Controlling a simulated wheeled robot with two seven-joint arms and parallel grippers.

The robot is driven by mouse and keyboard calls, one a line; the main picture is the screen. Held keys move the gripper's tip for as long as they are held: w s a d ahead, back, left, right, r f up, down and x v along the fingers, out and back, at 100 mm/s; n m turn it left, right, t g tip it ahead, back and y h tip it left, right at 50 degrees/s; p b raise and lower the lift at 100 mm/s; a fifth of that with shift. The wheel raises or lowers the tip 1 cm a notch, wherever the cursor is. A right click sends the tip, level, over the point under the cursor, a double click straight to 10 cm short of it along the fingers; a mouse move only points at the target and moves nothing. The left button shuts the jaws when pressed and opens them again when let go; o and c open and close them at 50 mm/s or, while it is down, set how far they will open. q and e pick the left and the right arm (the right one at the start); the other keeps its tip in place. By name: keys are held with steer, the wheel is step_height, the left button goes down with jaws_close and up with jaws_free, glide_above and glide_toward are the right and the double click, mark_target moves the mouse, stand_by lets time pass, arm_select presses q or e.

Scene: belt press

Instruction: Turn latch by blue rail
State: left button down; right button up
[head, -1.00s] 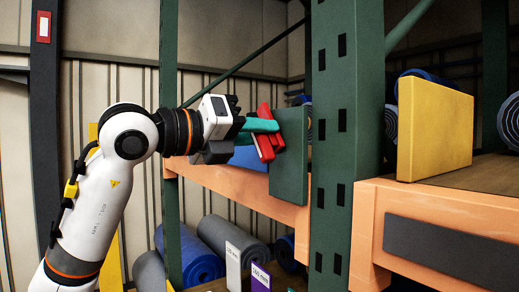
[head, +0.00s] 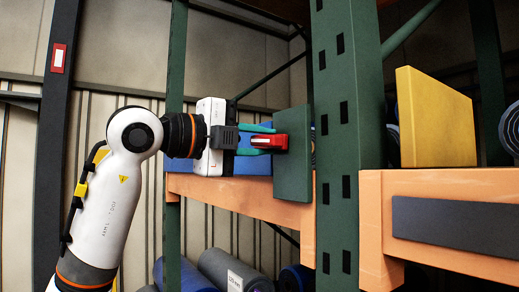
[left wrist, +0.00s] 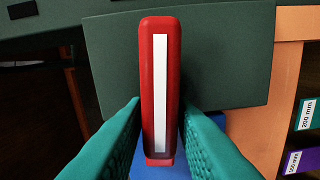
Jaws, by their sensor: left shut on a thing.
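The latch is a red handle (head: 268,143) with a white stripe, in front of a dark green plate (head: 293,155) on the shelf frame. In the head view it lies about level. In the left wrist view the handle (left wrist: 160,85) stands upright in the picture, between the two teal fingers. My left gripper (head: 266,141) is shut on the handle, one finger on each side. A blue surface (head: 250,162) shows behind the gripper; I cannot tell if it is the blue rail. My right gripper is in no view.
A green upright post (head: 338,240) stands just right of the plate. An orange beam (head: 235,197) runs below the gripper. A yellow panel (head: 436,118) stands on the right shelf. Rolls (head: 232,272) lie below.

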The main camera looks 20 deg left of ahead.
arm_select(q)
steer(key=shift+f+n, duration=0.15)
steer(key=shift+n, duration=0.45)
steer(key=shift+b, duration=0.3)
steer(key=c, duration=1.4)
jaws_free()
steer(key=shift+o, duration=0.2)
steer(key=shift+a, duration=0.1)
steer(key=b+v, duration=0.4)
steer(key=v, duration=0.8)
